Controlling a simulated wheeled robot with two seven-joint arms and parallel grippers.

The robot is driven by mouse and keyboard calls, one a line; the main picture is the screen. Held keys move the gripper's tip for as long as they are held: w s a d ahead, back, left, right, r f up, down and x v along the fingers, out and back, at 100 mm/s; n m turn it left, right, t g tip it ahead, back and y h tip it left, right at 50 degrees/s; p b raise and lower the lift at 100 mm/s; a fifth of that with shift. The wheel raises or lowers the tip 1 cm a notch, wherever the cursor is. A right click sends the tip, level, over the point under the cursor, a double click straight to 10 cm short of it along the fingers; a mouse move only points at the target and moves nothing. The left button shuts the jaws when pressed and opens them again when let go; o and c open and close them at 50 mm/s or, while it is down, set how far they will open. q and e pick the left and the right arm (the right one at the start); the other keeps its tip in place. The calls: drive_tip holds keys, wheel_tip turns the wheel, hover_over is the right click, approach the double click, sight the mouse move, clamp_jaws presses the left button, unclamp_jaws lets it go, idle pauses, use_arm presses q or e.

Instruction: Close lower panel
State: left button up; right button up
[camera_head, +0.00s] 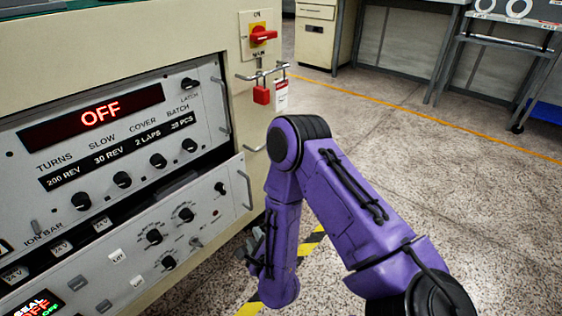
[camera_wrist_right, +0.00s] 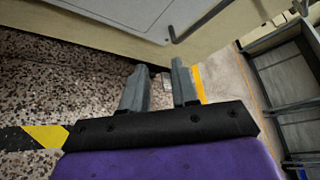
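The lower panel (camera_head: 120,238) is a light grey plate with black knobs, toggle switches and a handle at its right end. It stands tilted out from the cream cabinet (camera_head: 170,40), with a dark gap along its top edge. My right gripper (camera_head: 250,248) is low beside the panel's lower right side, apart from it, and partly hidden by my purple arm. In the right wrist view, its two grey fingers (camera_wrist_right: 158,88) are spread with nothing between them. A grey panel corner (camera_wrist_right: 135,12) shows above them there. My left gripper is not in view.
Above is a fixed upper panel (camera_head: 205,120) with a red OFF display. A red rotary switch (camera_head: 262,35) and a red padlock (camera_head: 261,95) sit on the cabinet's right side. The speckled floor to the right is open. Benches (camera_head: 485,45) stand at the back.

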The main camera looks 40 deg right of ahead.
drive_tip(key=s+a+f+n+g+y+p, duration=0.1)
drive_tip(key=s+f+n+g, duration=0.4)
drive_tip(key=s+n, duration=0.6)
wheel_tip(320, 180, down, 2)
drive_tip(key=shift+s+f+n+y+p, duration=0.15)
drive_tip(key=shift+s+n+y+p, duration=0.15)
drive_tip(key=shift+n+y, duration=0.55)
drive_tip(key=shift+n+h, duration=0.25)
clamp_jaws()
drive_tip(key=t+y+p, duration=0.2)
drive_tip(key=t+y, duration=0.3)
drive_tip(key=t, duration=0.5)
approach(183, 191)
drive_tip(key=shift+h, duration=0.3)
drive_tip(key=w, duration=0.2)
drive_tip(key=w+b, duration=0.2)
drive_tip(key=w, duration=0.1)
drive_tip(key=shift+w+a, duration=0.35)
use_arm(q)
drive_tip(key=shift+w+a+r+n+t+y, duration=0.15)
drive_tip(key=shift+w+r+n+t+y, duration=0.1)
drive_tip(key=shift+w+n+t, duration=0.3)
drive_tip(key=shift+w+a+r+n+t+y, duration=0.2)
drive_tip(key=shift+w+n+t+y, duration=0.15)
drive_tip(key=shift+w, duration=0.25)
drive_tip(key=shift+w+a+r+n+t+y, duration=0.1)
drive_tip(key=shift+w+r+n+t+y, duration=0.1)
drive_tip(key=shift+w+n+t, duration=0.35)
use_arm(e)
drive_tip(key=shift+w, duration=0.55)
